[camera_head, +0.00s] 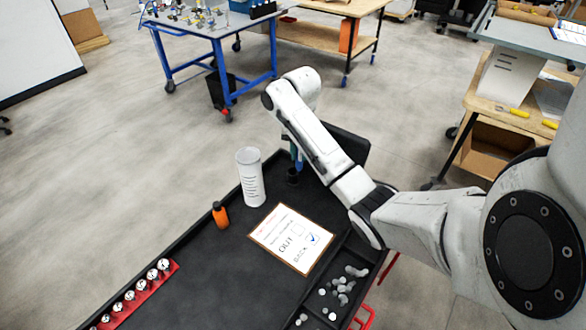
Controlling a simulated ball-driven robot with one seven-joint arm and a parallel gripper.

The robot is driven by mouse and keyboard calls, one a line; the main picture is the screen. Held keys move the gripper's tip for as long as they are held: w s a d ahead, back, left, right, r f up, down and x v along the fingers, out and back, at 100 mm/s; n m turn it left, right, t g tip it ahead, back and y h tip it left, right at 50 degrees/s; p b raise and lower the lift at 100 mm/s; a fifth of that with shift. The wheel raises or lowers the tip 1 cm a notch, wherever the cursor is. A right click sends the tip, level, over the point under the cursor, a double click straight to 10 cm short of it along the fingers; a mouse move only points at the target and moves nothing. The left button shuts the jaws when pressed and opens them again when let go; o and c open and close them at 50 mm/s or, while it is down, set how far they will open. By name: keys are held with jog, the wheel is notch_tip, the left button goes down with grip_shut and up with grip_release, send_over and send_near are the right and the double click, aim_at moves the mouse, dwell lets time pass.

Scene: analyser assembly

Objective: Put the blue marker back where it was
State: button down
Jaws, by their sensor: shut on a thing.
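My gripper (295,150) points down over the far end of the black cart top, partly hidden by my own white arm. It is shut on a slim blue thing, which looks like the blue marker (299,164); it is very small here. A small dark cup (292,178) stands right below the gripper. I cannot tell whether the marker's lower end is inside the cup, in front of it or behind it.
On the black cart top (175,300) stand a white cylinder (250,178) and an orange bottle (220,216). A clipboard (291,238) lies in the middle. A red rack (138,291) is at the left edge, and a side tray (338,296) of small pale parts is at the right.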

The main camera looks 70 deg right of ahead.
jog(key=w+f+b, duration=0.1)
jog(key=d+f+b, duration=0.1)
jog(key=f+b, duration=0.1)
jog(key=shift+w+d, duration=0.1)
jog(key=shift+w, duration=0.25)
jog(key=shift+w+d+f, duration=0.15)
jog(key=shift+w+f, duration=0.05)
jog(key=shift+f, duration=0.5)
jog(key=shift+w+d+f, duration=0.2)
jog(key=shift+f, duration=0.55)
jog(key=shift+w+d+f, duration=0.15)
jog(key=shift+w+f, duration=0.05)
jog(key=shift+f, duration=0.5)
jog(key=shift+f, duration=0.15)
jog(key=c, duration=1)
grip_release()
jog(key=shift+o, duration=0.2)
notch_tip(320, 180, up, 12)
jog(key=p, duration=0.5)
jog(key=shift+r+p, duration=0.2)
jog(key=shift+p, duration=0.1)
